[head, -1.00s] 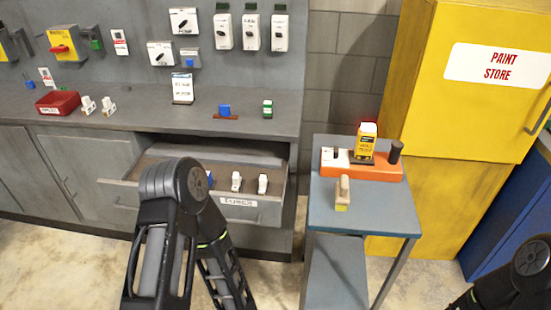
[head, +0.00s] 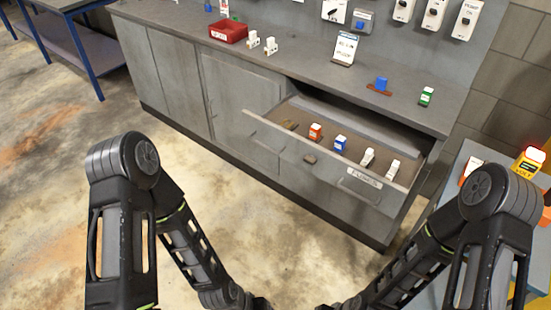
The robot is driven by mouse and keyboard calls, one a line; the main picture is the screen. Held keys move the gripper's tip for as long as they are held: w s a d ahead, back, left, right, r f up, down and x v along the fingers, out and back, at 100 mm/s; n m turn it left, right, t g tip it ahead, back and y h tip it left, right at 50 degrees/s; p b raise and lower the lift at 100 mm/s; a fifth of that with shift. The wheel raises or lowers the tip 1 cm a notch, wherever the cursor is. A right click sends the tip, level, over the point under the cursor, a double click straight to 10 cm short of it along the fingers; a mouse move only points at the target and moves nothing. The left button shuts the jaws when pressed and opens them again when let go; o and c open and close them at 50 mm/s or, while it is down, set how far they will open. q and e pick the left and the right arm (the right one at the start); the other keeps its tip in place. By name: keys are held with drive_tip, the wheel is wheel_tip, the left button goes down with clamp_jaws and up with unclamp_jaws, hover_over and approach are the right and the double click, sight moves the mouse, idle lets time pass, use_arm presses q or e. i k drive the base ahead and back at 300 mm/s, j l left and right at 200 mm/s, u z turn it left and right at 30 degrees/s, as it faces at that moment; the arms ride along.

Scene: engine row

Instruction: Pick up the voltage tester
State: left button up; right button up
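The voltage tester (head: 524,168) is a yellow block with a red top and the letters VOLT on it. It stands at the right edge of the head view, on the small grey cart, partly behind my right arm's elbow. My left and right arms run down to the bottom middle of the view. Both grippers are below the picture edge, so I cannot see their fingers.
An open drawer (head: 367,181) labelled FUSES holds several small blocks and sticks out from the grey workbench (head: 302,72). A red bin (head: 228,31) sits on the bench. The concrete floor (head: 60,200) at left is clear.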

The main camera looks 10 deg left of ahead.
sight(529, 162)
drive_tip(key=z, duration=1.45)
drive_tip(key=i+l+z, duration=0.15)
drive_tip(key=i+l, duration=0.15)
drive_tip(key=l, duration=0.25)
drive_tip(key=i+l+z, duration=0.15)
drive_tip(key=i+l, duration=0.2)
drive_tip(key=l, duration=0.15)
drive_tip(key=i+l+z, duration=0.15)
drive_tip(key=i+l, duration=0.2)
drive_tip(key=l, duration=0.15)
